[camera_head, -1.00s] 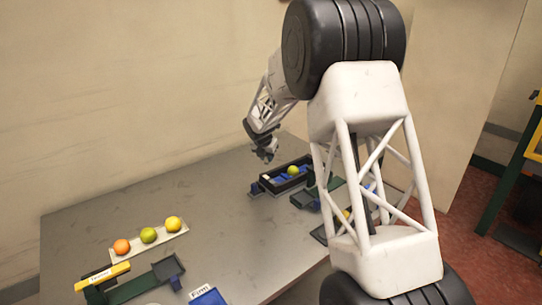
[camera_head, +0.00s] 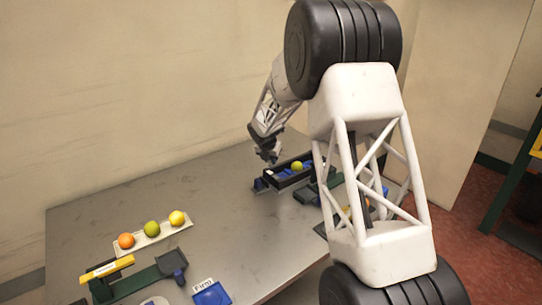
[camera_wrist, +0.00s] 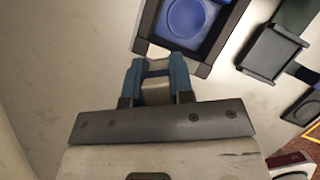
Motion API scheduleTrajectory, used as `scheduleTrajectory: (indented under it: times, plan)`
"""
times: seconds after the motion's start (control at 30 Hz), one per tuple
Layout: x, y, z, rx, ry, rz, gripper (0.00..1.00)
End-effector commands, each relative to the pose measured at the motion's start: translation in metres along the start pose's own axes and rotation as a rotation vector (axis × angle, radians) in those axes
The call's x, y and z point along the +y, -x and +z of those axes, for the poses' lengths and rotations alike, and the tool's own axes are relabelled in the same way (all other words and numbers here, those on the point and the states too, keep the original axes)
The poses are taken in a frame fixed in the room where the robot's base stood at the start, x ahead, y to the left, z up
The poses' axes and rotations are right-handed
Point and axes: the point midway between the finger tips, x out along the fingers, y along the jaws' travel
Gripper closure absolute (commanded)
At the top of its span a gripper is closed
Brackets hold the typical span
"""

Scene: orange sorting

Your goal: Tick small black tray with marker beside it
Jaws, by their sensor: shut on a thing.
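The small black tray (camera_head: 292,181) lies towards the back of the table with blue cups and a yellow-green fruit (camera_head: 297,166) in it. Its black rim (camera_wrist: 186,60) and a blue cup (camera_wrist: 187,16) show in the wrist view. A small white patch (camera_wrist: 157,52) sits at the tray's near corner. My gripper (camera_head: 268,157) is above the tray's left end. In the wrist view its blue fingers (camera_wrist: 156,68) are shut on a pale thing (camera_wrist: 156,88), mostly hidden between them. I cannot tell for sure that it is the marker.
A pale strip (camera_head: 163,234) at left holds an orange, a green and a yellow fruit. A yellow-topped green stand (camera_head: 107,268) and a blue "Firm" holder (camera_head: 211,293) are at the front. Dark green trays (camera_wrist: 272,52) lie right of the black tray. The table's middle is clear.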

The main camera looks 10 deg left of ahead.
Motion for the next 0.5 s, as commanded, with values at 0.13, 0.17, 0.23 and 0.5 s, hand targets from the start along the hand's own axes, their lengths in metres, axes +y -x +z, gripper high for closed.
scheduleTrajectory:
  times: [0.13, 0.17, 0.23, 0.5]
  plan:
    - [0.0, -0.01, -0.004, 0.0, 0.001, 0.0, 1.0]
    - [0.0, -0.011, -0.005, 0.0, 0.001, 0.0, 1.0]
    - [0.0, -0.015, -0.006, 0.0, 0.0, 0.0, 1.0]
    - [0.0, -0.023, -0.01, 0.0, 0.0, 0.0, 1.0]
